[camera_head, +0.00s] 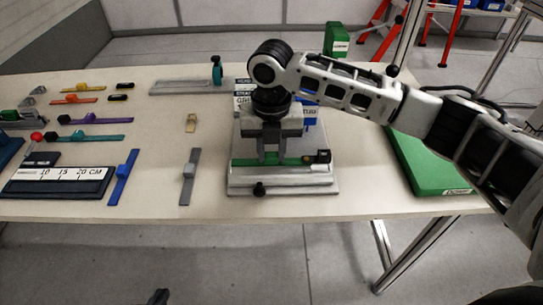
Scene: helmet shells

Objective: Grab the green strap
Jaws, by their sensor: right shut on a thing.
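The green strap (243,162) lies lengthwise across a light grey fixture (281,188) near the middle of the table's front. A small dark block (323,156) sits at its right end. My right gripper (269,160) points down over the fixture, its two fingers shut on the green strap. The strap still appears level with the fixture's top; I cannot tell whether it is lifted. The contact is partly hidden by the fingers.
Blue (123,178) and grey (188,176) straps lie to the left, with a dark ruler block (58,183) and several coloured straps beyond. A green case (430,165) lies right, under my right arm. A grey fixture (180,87) stands at the back.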

